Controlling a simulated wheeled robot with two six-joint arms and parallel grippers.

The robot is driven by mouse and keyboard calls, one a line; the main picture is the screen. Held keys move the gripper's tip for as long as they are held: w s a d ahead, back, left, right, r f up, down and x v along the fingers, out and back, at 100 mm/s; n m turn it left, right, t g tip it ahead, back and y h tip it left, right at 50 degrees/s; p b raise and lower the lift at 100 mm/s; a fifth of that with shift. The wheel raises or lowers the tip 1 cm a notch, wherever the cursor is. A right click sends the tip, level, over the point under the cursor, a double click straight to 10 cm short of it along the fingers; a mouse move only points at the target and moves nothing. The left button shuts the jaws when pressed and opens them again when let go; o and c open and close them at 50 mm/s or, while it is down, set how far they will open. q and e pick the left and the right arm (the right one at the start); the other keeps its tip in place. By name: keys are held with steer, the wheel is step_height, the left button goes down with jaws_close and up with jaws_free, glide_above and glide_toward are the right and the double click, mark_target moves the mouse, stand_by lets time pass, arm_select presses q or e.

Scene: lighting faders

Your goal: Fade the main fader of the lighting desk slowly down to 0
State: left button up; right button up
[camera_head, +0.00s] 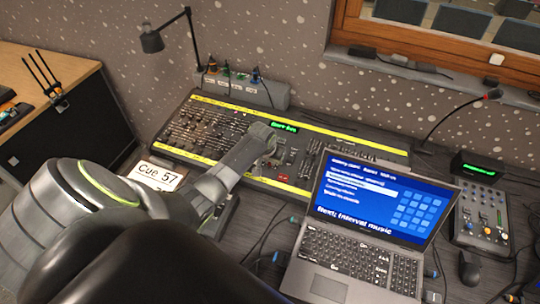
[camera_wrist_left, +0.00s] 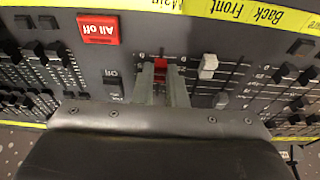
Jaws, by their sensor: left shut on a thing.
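The lighting desk (camera_head: 352,150) lies along the wall in the head view, with yellow label strips and rows of faders. In the left wrist view its labels appear upside down. The main fader's red cap (camera_wrist_left: 160,68) sits below the partly visible "Main" label, near the upper end of its track in this picture. My left gripper (camera_wrist_left: 161,84) is shut on the cap, one finger on each side. In the head view my left gripper (camera_head: 267,137) reaches onto the middle of the desk and hides the cap. My right gripper is not in view.
A red "All off" button (camera_wrist_left: 98,29) and a light grey fader cap (camera_wrist_left: 208,66) flank the gripper. A laptop (camera_head: 345,240) stands before the desk's right part. A "Cue 57" sign (camera_head: 158,175), a small mixer (camera_head: 480,215) and a mouse (camera_head: 469,268) are nearby.

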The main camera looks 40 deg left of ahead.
arm_select(q)
steer(key=shift+s+d+p, duration=0.15)
steer(key=shift+s+p, duration=0.4)
steer(key=shift+s, duration=0.05)
stand_by(1.3)
steer(key=o, duration=0.4)
steer(key=shift+f, duration=0.1)
step_height(320, 180, up, 6)
steer(key=p, duration=0.7)
